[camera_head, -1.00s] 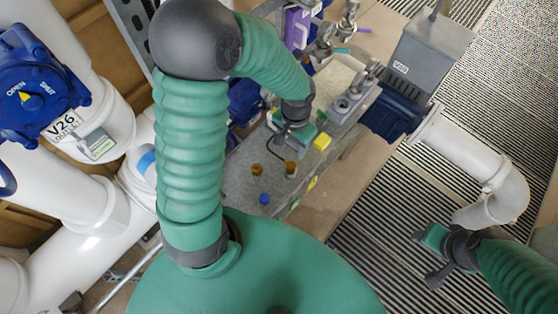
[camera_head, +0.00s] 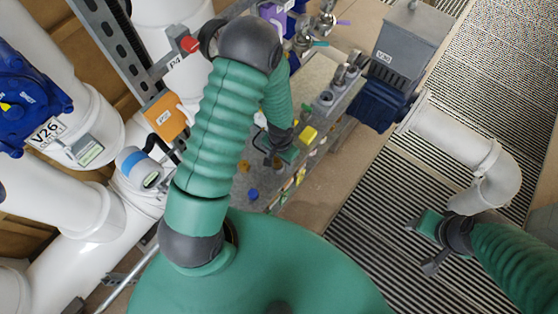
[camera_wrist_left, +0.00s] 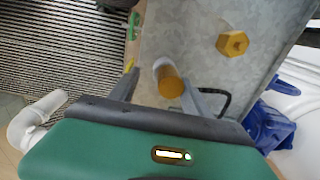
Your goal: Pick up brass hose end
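Two brass pieces show in the left wrist view on a grey metal bench top. One is a round brass end (camera_wrist_left: 171,83) on a pale stem. The other is a hexagonal brass fitting (camera_wrist_left: 233,43) farther right. I cannot tell for sure which is the hose end. My left gripper (camera_wrist_left: 158,93) is open, its two fingers on either side of the round one; contact is not clear. In the head view my left gripper (camera_head: 282,155) is low over the bench, partly hidden by its arm. My right gripper (camera_head: 434,243) hangs over the floor grating, away from the bench.
A blue cap (camera_head: 253,194) and a yellow block (camera_head: 308,135) are close to my left gripper. A dark cable runs beside it. White pipes (camera_head: 90,215) and a blue valve actuator (camera_head: 30,105) stand left. A grey box (camera_head: 410,45) stands right.

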